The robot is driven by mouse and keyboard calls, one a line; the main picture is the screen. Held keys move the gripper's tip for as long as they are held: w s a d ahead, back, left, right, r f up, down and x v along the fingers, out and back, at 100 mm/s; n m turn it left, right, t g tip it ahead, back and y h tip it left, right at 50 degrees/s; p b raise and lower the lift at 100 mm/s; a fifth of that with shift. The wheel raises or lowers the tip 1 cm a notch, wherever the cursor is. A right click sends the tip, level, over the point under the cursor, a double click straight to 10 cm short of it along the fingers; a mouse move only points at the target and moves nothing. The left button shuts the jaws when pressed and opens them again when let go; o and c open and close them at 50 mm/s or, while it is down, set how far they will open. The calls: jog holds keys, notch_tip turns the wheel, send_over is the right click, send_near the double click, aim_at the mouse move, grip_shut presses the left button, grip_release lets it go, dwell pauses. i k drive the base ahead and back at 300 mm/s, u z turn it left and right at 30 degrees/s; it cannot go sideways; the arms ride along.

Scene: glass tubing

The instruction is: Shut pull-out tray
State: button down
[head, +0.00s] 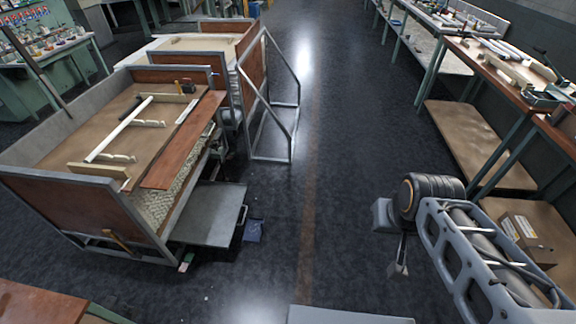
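The pull-out tray (208,216) is a flat grey panel at the left of the head view. It sticks out to the right from under the wooden workbench (85,150), low above the floor, so it stands open. A small dark handle-like part (242,214) shows at its right edge. The tray's inner end is hidden under the bench. My gripper (398,270) hangs over the floor at the lower right, pointing down, well to the right of the tray and touching nothing I can see. Its fingers are too small and edge-on to tell open from shut.
A metal frame (292,138) stands on the floor just behind the tray. A small blue item (253,230) lies on the floor beside the tray. Benches with lower shelves (478,145) line the right. The dark floor between tray and gripper is mostly clear.

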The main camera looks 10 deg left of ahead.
aim_at(208, 218)
jog(key=z, duration=0.05)
jog(key=i, duration=1.4)
jog(key=u, duration=1.05)
jog(key=i, duration=0.85)
jog(key=u, duration=1.15)
jog(key=i, duration=0.25)
jog(key=u, duration=0.3)
